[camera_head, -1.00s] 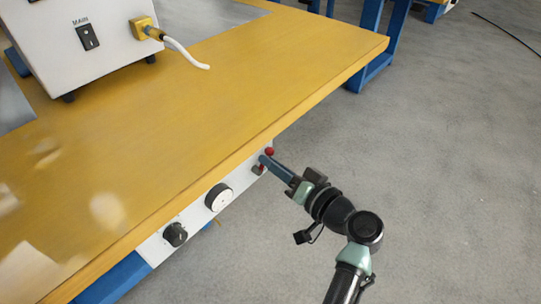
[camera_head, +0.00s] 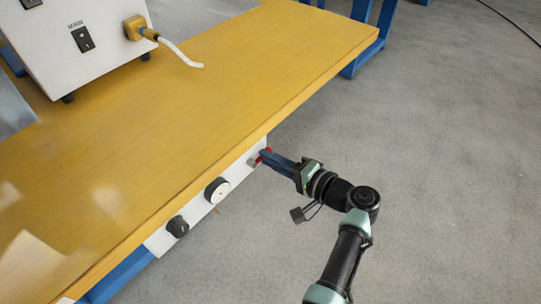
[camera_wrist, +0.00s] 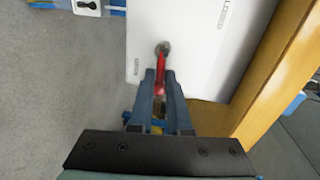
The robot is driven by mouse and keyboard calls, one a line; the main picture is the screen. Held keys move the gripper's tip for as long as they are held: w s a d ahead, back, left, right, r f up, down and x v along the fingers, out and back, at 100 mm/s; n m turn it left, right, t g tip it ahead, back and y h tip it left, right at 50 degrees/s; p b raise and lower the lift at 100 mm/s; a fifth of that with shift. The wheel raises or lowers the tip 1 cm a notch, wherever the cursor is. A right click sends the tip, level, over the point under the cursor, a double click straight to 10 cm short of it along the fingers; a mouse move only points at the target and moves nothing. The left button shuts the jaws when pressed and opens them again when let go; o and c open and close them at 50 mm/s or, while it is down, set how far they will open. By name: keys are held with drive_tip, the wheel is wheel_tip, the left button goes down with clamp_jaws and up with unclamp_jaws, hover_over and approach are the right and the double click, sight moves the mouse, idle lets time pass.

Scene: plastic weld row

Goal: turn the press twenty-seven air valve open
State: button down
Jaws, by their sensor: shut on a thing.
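The air valve is a red lever (camera_wrist: 160,72) on a round metal stem, mounted on a white panel (camera_wrist: 195,50) under the bench edge. In the wrist view the lever runs from the stem down between my fingers. My gripper (camera_wrist: 160,88) is shut on the red lever, with a blue-grey finger on either side. In the head view my gripper (camera_head: 264,157) reaches the right end of the panel, and only bits of the red lever (camera_head: 268,150) show around the fingers. The lettering on the panel is too small to read.
A white round gauge (camera_head: 217,190) and a black knob (camera_head: 177,226) sit on the same panel to the left. The wooden bench top (camera_head: 200,110) overhangs close above. A white box with a MAIN switch (camera_head: 82,40) stands on it. The floor at right is clear.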

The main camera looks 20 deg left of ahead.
drive_tip(key=shift+f+m, duration=0.15)
drive_tip(key=shift+m, duration=0.15)
drive_tip(key=c, duration=0.9)
unclamp_jaws()
drive_tip(key=shift+o, duration=0.2)
drive_tip(key=p+v, duration=0.3)
drive_tip(key=v, duration=1)
